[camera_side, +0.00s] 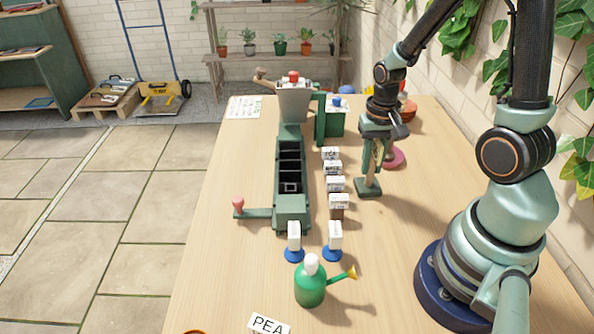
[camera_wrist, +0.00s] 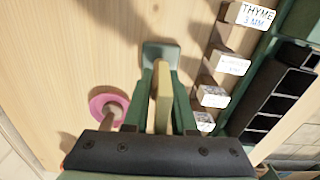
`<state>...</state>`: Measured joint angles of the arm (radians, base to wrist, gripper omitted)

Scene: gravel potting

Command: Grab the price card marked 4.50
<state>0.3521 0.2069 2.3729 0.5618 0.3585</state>
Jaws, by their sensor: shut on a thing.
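No card reading 4.50 is legible in either view. Two white cards, one on a left blue round base (camera_side: 294,254) and one on a right blue round base (camera_side: 332,254), stand at the front of the machine; I cannot read them. My gripper (camera_side: 374,172) points down right of the row of labelled blocks. In the wrist view my gripper (camera_wrist: 161,88) is shut on an upright wooden handle (camera_wrist: 162,105). A flat green plate (camera_side: 368,187) lies at the handle's lower end, at or near the table; whether it touches I cannot tell.
Labelled wooden blocks (camera_side: 339,203) stand left of my gripper, beside the green machine with dark compartments (camera_side: 290,168). A pink disc (camera_side: 393,158) is close behind my gripper. A green watering can (camera_side: 310,284) and PEA card (camera_side: 269,325) are in front.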

